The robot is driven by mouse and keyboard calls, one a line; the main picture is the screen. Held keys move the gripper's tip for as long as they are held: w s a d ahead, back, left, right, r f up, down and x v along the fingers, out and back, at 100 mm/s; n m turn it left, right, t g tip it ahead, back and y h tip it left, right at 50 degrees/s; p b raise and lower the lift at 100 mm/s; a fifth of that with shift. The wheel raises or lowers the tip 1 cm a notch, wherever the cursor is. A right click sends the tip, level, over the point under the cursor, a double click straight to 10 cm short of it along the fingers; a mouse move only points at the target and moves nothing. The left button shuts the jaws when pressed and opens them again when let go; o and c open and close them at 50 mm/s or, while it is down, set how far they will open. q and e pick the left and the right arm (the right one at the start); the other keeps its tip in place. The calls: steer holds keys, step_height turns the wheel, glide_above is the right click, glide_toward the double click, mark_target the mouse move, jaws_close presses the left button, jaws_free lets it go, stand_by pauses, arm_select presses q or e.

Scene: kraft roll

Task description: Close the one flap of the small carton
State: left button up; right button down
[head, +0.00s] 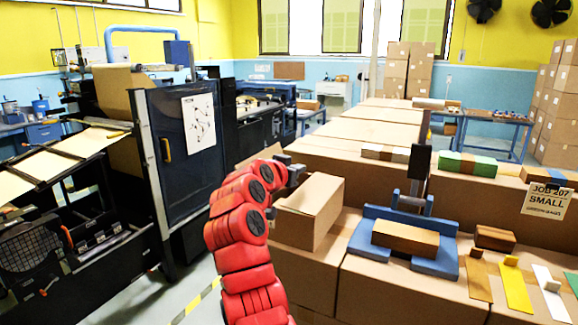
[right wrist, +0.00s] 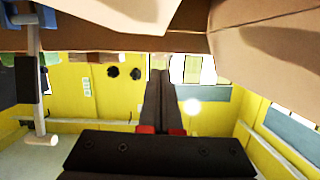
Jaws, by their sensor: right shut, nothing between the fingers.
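The small carton (head: 292,230) is a plain brown box standing on the brown box-topped bench, just right of my red right arm. Its lighter upper panel slopes in the head view; I cannot tell for sure whether this is the flap or how far it stands open. My right gripper (head: 293,170) is at the carton's far left corner, partly hidden by its own arm. In the right wrist view its two dark fingers (right wrist: 160,85) are shut with nothing between them. Brown cardboard (right wrist: 100,38) fills the top of that view, close to the fingertips. My left gripper is not in view.
A blue fixture (head: 435,265) holding a brown block stands right of the carton. A dark machine cabinet (head: 185,150) stands left of my arm, with floor between.

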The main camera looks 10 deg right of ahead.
mark_target(297, 190)
steer(key=f, duration=0.1)
steer(key=f+p, duration=0.1)
steer(key=shift+w+d+f, duration=0.15)
steer(key=shift+w+f, duration=0.25)
steer(key=shift+f, duration=0.8)
steer(key=shift+f+n+h+b, duration=0.3)
steer(key=shift+f+n+b, duration=0.15)
steer(key=shift+f, duration=0.35)
steer(key=shift+r, duration=0.15)
